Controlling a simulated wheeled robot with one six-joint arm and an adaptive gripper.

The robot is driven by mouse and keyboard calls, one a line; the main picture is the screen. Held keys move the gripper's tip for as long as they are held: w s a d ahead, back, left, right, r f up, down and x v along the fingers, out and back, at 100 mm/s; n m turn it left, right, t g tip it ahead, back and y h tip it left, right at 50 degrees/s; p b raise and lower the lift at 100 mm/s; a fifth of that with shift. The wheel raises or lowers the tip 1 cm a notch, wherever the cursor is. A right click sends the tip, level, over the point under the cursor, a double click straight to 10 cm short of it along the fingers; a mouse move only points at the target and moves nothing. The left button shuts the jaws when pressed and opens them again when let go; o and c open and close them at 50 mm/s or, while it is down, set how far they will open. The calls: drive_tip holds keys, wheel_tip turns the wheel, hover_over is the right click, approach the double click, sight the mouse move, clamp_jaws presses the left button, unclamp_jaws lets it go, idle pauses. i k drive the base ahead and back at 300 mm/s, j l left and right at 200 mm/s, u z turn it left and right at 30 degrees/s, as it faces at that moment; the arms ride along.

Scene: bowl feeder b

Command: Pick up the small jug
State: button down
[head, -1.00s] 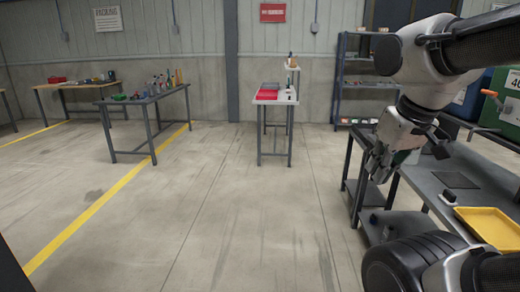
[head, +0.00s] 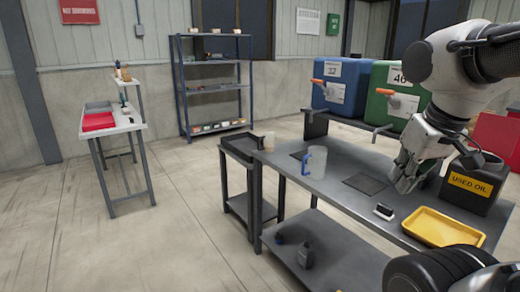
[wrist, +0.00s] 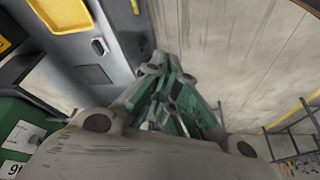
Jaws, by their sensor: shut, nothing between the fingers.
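A translucent jug with a blue handle (head: 315,162) stands upright on the grey workbench (head: 338,192). A smaller pale cup-like vessel (head: 269,141) stands near the bench's far left corner. I cannot tell for sure which of the two is the small jug. My gripper (head: 404,186) is shut and empty over the right part of the bench, right of both vessels and apart from them. Its closed fingers also show in the wrist view (wrist: 165,68), with no jug recognisable there.
A yellow tray (head: 443,228), a small black-and-white object (head: 384,212) and a dark mat (head: 365,183) lie on the bench. A used oil container (head: 470,187) stands at the right. Blue (head: 340,87) and green (head: 396,95) tanks with taps stand behind.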

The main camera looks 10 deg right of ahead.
sight(268, 138)
drive_tip(key=i+j+z, duration=0.15)
drive_tip(key=j, duration=0.25)
drive_tip(key=i+j+u, duration=0.1)
drive_tip(key=i+j, duration=0.9)
drive_tip(key=i, duration=0.25)
drive_tip(key=i+j+u, duration=0.15)
drive_tip(key=i+j, duration=0.35)
drive_tip(key=i, duration=0.15)
